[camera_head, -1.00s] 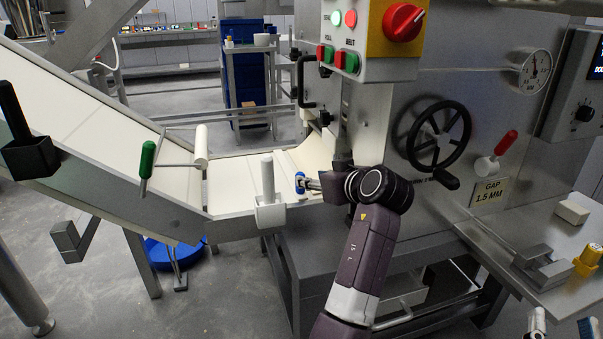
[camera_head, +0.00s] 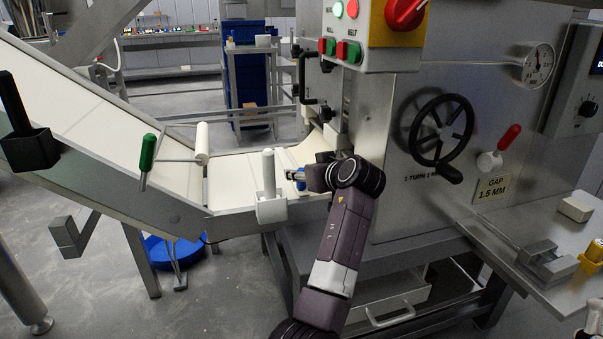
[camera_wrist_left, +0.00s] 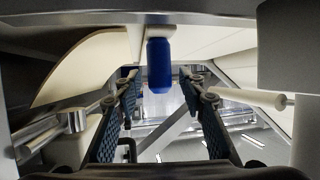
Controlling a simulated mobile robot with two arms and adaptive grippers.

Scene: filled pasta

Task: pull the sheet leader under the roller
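The cream sheet (camera_head: 310,150) lies on the pale belt and curves up toward the machine; its curved edge shows at the left of the left wrist view (camera_wrist_left: 85,65). A small blue cylinder with a pale top, apparently the leader's grip (camera_head: 300,178), is at my left gripper (camera_head: 306,180). In the left wrist view the blue grip (camera_wrist_left: 158,66) hangs ahead of and between the two fingers (camera_wrist_left: 162,118). The fingers are apart, with a gap on each side of it. The roller is hidden inside the machine in the head view.
A white upright handle (camera_head: 269,175) stands at the belt's near edge, left of my gripper. A green-handled lever (camera_head: 147,155) and a white roll (camera_head: 202,143) are farther left. The control box (camera_head: 368,45) overhangs above; the black handwheel (camera_head: 440,130) is on the right.

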